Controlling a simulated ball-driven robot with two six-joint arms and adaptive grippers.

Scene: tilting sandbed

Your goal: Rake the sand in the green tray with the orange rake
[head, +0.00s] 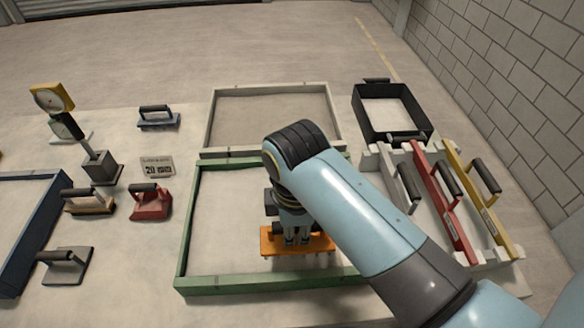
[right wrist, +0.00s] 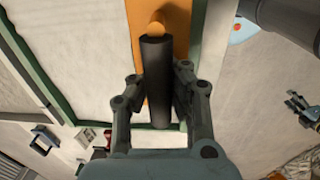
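The green tray (head: 184,235) holds pale, smooth-looking sand (head: 222,215). The orange rake (head: 315,243) lies across the right part of this tray, near its front. My right gripper (head: 292,236) is over the rake, and my arm hides part of the tray's right side. In the right wrist view the fingers of my right gripper (right wrist: 158,98) stand on both sides of the rake's black handle (right wrist: 156,70), close against it. The orange bar (right wrist: 180,18) shows under the handle. Whether its edge touches the sand is hidden. What looks like my left gripper (right wrist: 303,108) is small at the right.
A pale tray (head: 212,115) stands behind the green one, and a dark blue tray (head: 42,235) at left. A black tray (head: 365,112) is at back right. A rack at right holds red (head: 440,200) and yellow (head: 475,205) tools. A red tool (head: 150,207) sits left of the green tray.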

